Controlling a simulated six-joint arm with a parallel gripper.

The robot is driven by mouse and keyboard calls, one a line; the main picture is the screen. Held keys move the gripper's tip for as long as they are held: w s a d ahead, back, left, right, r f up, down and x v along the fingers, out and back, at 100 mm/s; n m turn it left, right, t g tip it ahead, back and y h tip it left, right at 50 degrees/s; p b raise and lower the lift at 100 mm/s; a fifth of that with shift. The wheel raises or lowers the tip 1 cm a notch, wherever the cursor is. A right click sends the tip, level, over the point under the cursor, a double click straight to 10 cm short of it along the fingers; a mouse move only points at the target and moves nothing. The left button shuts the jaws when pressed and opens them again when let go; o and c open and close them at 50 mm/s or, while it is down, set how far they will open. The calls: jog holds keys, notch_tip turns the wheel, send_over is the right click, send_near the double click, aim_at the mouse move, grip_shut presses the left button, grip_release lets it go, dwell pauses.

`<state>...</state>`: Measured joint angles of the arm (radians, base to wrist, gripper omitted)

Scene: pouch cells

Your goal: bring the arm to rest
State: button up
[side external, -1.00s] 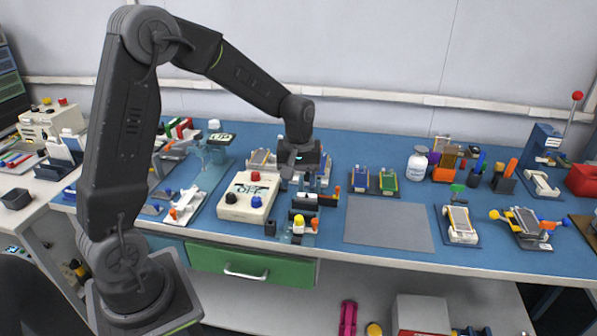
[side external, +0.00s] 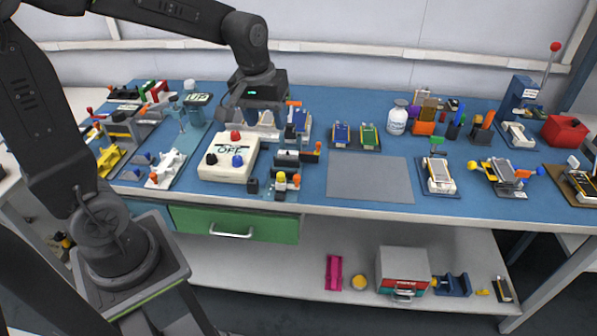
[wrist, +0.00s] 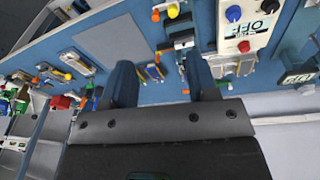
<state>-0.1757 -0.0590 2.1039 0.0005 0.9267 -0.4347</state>
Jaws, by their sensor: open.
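My gripper (wrist: 163,85) shows in the wrist view with its two dark fingers spread apart. Nothing is between the fingertips except the view of the bench below. In the side view my gripper (side external: 240,112) is above the back left part of the blue bench (side external: 330,185), behind the white box marked OFF (side external: 228,160). Its fingertips are hard to make out there. My arm reaches over the bench from the left.
A grey mat (side external: 370,180) lies bare at the bench's front middle. Blue and green cells in holders (side external: 355,136) stand behind it. A white bottle (side external: 397,120), a red container (side external: 565,131) and a tall lever (side external: 545,75) are farther right. A green drawer (side external: 235,224) is below.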

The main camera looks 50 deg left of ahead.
jog(key=s+d+r+m+t, duration=0.1)
jog(key=s+d+r+m, duration=0.1)
jog(key=s, duration=0.4)
jog(key=s+d+r+m+t, duration=0.2)
jog(key=s+d+m, duration=0.2)
jog(key=s, duration=0.3)
jog(key=shift+s+m+t, duration=0.3)
jog(key=shift+m, duration=0.2)
